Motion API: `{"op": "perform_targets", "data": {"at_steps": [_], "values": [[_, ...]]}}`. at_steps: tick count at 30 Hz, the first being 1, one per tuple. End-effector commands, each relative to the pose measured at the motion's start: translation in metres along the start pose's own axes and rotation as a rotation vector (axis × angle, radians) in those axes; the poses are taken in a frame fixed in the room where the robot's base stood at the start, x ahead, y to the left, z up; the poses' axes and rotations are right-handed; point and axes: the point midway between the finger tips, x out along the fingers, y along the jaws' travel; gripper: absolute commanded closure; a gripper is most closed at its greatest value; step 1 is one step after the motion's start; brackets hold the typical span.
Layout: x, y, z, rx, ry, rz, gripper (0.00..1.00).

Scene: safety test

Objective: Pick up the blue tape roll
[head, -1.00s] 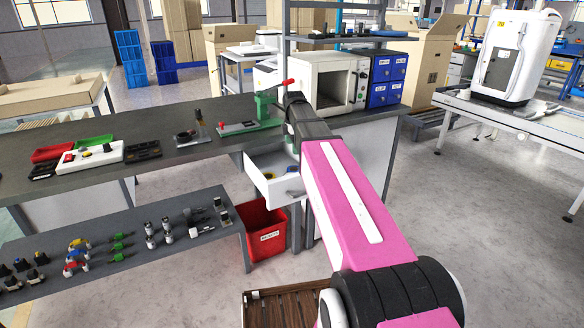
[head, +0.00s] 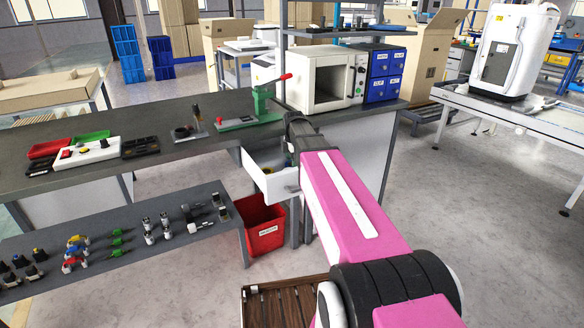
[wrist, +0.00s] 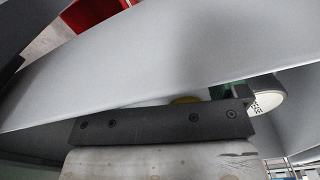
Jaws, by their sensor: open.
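An open white drawer (head: 277,186) hangs under the dark workbench. I cannot clearly make out a blue tape roll; small items in the drawer are mostly hidden behind my arm. My gripper (wrist: 162,121) shows in the wrist view as a dark bar with screws, with its fingertips largely hidden. It is open, right beside a big pale grey panel, likely the drawer wall. Nothing is seen held.
A red bin (head: 263,228) stands on the floor below the drawer. A green press with a red handle (head: 262,105) and a white oven-like box (head: 320,80) stand on the bench. A lower shelf (head: 130,255) with several small parts is at left.

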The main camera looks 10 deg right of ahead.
Motion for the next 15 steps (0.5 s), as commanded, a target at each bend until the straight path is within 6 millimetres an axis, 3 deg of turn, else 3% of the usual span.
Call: {"op": "perform_targets", "data": {"at_steps": [3,10,15], "values": [[0.0106,0.0001,-0.0001,0.000,0.000,-0.001,0.08],[0.0114,0.0002,0.0000,0.000,0.000,0.000,0.08],[0.0113,0.0002,-0.0001,0.000,0.000,0.000,0.62]]}}
